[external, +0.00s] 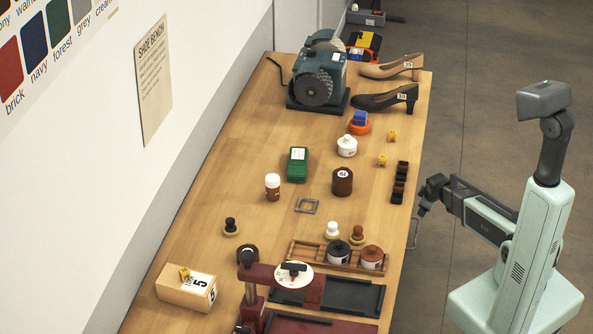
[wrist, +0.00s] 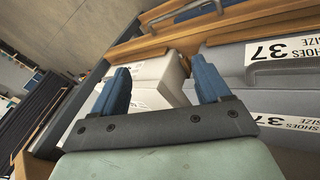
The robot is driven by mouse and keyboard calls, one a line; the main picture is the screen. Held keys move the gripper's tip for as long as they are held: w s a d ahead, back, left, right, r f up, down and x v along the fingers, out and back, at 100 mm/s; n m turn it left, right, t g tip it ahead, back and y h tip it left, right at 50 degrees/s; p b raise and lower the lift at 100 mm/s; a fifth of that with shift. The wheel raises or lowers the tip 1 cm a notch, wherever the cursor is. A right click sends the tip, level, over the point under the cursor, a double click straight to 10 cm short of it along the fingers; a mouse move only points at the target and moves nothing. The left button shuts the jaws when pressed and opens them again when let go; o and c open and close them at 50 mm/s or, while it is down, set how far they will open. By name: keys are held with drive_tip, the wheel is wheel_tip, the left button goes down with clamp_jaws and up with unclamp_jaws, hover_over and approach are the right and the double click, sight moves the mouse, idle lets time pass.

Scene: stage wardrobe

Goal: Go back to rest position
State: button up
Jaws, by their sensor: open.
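My gripper (external: 424,200) is beside the right edge of the wooden bench (external: 222,190) in the external view, low and partly hard to make out. In the wrist view my gripper (wrist: 163,78) shows two blue fingers spread well apart, with nothing held between them. Behind the fingers are a white box (wrist: 160,75) and grey fronts with labels reading "SHOES SIZE 37" (wrist: 282,50). I cannot tell whether the fingertips touch the white box.
The bench carries a grinder (external: 318,75), two shoes (external: 386,98), a green box (external: 297,164), several jars and brushes, a wooden tray (external: 300,255) and a numbered block (external: 187,288). A metal handle (wrist: 290,75) sticks out near the gripper. The floor (external: 500,70) behind is open.

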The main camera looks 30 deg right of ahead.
drive_tip(key=s+a+f+m+g+y, duration=0.1)
drive_tip(key=s+a+f+g, duration=0.2)
drive_tip(key=s+a+f, duration=0.6)
drive_tip(key=s+a+f+m+g, duration=0.1)
drive_tip(key=s+a+f+g, duration=0.1)
drive_tip(key=s, duration=1)
drive_tip(key=s+a+f+m+g+y, duration=0.1)
drive_tip(key=s+a+f+m+g, duration=0.1)
drive_tip(key=s, duration=0.9)
drive_tip(key=s+a+f+m+g+y, duration=0.1)
drive_tip(key=s+a+f+g, duration=0.2)
drive_tip(key=s, duration=0.9)
drive_tip(key=a+g, duration=0.1)
drive_tip(key=a, duration=0.2)
drive_tip(key=shift+s+a+f+g, duration=0.3)
drive_tip(key=shift+a+g, duration=0.05)
drive_tip(key=shift+g, duration=0.05)
